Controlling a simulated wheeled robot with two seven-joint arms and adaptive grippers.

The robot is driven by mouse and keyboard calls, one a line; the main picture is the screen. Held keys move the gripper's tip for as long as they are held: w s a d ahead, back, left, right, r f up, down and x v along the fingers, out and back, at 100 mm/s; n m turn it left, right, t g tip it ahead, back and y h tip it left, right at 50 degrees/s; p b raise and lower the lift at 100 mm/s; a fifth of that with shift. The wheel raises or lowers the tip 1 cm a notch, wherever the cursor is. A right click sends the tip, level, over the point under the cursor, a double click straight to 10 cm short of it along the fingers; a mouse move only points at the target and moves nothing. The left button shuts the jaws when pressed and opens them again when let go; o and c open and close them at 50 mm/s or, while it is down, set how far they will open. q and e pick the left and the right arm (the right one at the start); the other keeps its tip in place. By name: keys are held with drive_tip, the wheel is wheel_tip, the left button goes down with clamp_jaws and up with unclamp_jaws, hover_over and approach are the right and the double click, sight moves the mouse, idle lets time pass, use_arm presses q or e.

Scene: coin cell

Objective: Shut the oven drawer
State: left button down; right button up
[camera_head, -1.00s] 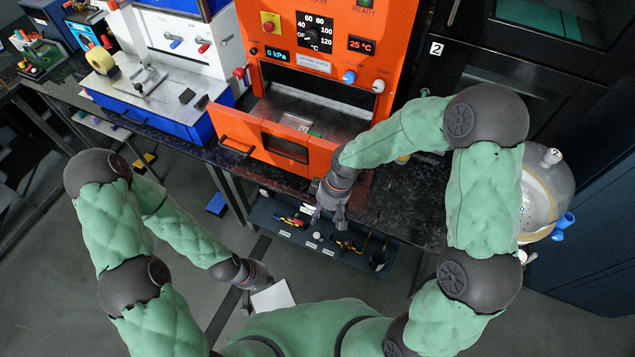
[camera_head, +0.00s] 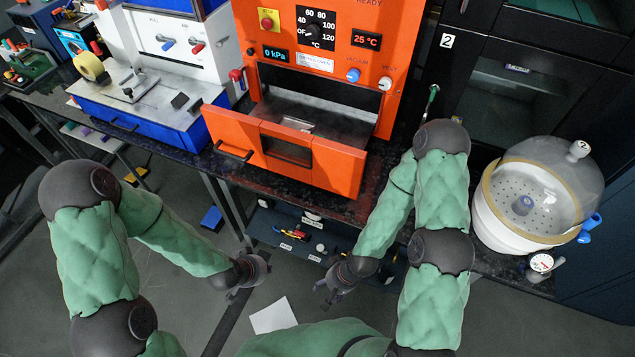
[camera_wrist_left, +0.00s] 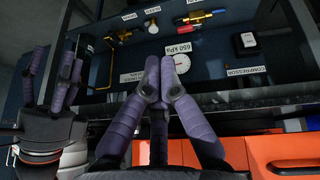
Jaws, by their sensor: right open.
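The orange oven (camera_head: 345,60) stands on the dark bench. Its drawer (camera_head: 335,168) is pulled out, with its orange front and dark handle (camera_head: 233,151) facing me and a small pale item (camera_head: 298,124) inside. My left gripper (camera_head: 266,270) is below and in front of the drawer, clear of it. In the left wrist view its fingertips (camera_wrist_left: 160,66) meet with nothing between them. My right gripper (camera_head: 326,296) is also below the drawer, empty and apart from it. It shows open at the left of the left wrist view (camera_wrist_left: 52,72).
A blue and white machine (camera_head: 150,100) stands left of the oven. A clear-domed white vessel (camera_head: 530,200) is on the right. A shelf with labelled fittings and a gauge (camera_wrist_left: 182,62) lies under the bench. A white sheet (camera_head: 272,316) lies below my grippers.

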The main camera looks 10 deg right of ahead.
use_arm(q)
drive_tip(key=w+d+r+m+t+b, duration=0.1)
drive_tip(key=w+d+r+m+t, duration=0.1)
drive_tip(key=w+r+m, duration=0.15)
drive_tip(key=m+t+h+b, duration=0.45)
drive_tip(key=m+t, duration=0.25)
drive_tip(key=m, duration=1)
approach(326, 173)
drive_tip(key=b+x, duration=0.4)
drive_tip(key=x, duration=0.1)
drive_tip(key=shift+f, duration=0.45)
drive_tip(key=shift+w+d+g+b, duration=0.3)
drive_tip(key=shift+w+b, duration=0.05)
drive_tip(key=shift+w, duration=0.15)
drive_tip(key=shift+w+r, duration=0.1)
drive_tip(key=shift+w+d, duration=0.1)
